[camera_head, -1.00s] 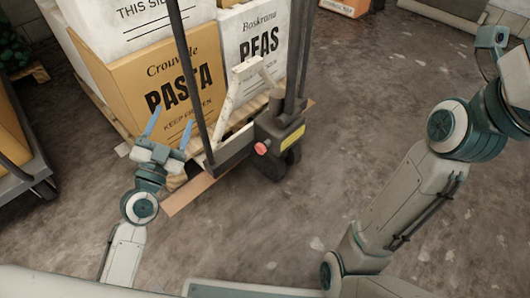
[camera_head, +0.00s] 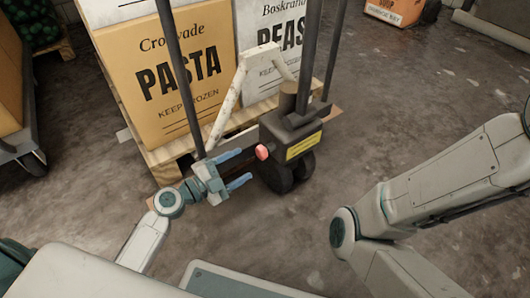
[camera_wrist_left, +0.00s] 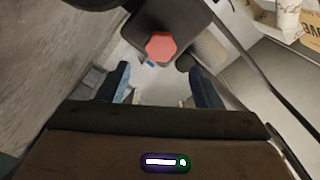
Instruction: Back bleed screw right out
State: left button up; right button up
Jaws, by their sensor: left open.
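The bleed screw (camera_head: 262,152) is a small red-pink knob on the left side of the dark pump block (camera_head: 290,130) of a pallet truck. It also shows in the left wrist view as a red hexagonal head (camera_wrist_left: 160,46), just beyond the fingertips and between their lines. My left gripper (camera_head: 245,168) is open, its two blue fingers pointing right toward the screw, with a small gap left. Its fingers also show in the left wrist view (camera_wrist_left: 158,80), apart and empty. My right arm comes in from the right; its gripper is out of frame.
A pallet (camera_head: 165,157) carries large boxes marked PASTA (camera_head: 140,95) and PEAS (camera_head: 262,40) behind the truck. The truck's dark uprights and a pale A-shaped frame (camera_head: 228,100) stand close to my left gripper. A cart (camera_head: 20,145) is at the left.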

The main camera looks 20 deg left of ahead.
aim_at(260, 154)
pick_arm(q)
jog(key=x, duration=0.8)
jog(key=shift+w+d+b, duration=0.15)
jog(key=shift+w+b, duration=0.05)
jog(key=shift+b, duration=0.15)
jog(key=c, duration=1)
